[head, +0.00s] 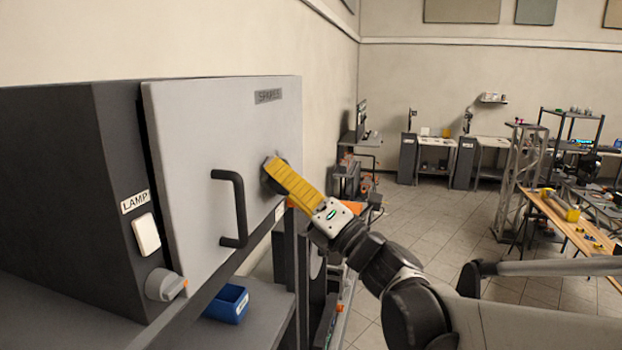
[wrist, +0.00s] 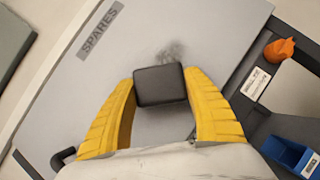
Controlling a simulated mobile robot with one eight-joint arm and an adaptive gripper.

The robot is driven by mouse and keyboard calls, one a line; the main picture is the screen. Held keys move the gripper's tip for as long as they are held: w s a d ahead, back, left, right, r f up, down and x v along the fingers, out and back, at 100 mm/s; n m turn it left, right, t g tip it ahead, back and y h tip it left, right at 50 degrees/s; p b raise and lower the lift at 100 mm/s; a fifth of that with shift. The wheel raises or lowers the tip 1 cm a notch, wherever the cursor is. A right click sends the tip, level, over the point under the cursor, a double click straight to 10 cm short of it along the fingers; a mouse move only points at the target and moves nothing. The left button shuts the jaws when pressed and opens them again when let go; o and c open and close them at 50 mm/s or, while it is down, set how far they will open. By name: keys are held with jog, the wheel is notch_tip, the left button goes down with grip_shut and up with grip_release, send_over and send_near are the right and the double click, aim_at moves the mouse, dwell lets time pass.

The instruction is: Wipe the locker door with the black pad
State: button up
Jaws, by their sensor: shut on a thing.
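The locker door (head: 205,140) is a light grey panel with a black bar handle (head: 238,205) and a SPARES label (head: 268,95). It also fills much of the wrist view (wrist: 105,85). My gripper (head: 275,172) has yellow fingers and is at the door's right part. In the wrist view its fingers (wrist: 160,100) are shut on the black pad (wrist: 160,86). The pad is close to the door face; I cannot tell for sure whether it touches. A dark smudge (wrist: 172,54) shows on the door just beyond the pad. In the head view the fingers mostly hide the pad.
A blue bin (head: 228,304) stands on the shelf below the locker. The dark locker side carries a LAMP label, a white switch (head: 146,234) and a grey knob (head: 165,285). An orange object (wrist: 279,50) shows right of the door. Workbenches stand far right; floor between is clear.

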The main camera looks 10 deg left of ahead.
aim_at(286, 156)
jog(key=shift+w+b, duration=0.9)
jog(key=shift+w, duration=3.1)
jog(key=shift+s, duration=4.05)
jog(key=shift+r, duration=0.15)
jog(key=shift+w, duration=0.15)
jog(key=shift+w+d+b, duration=0.2)
jog(key=shift+w+b, duration=0.15)
jog(key=shift+w, duration=1.65)
jog(key=shift+w+d+b, duration=0.15)
jog(key=shift+w+b, duration=0.2)
jog(key=shift+w, duration=1.6)
jog(key=shift+s, duration=0.15)
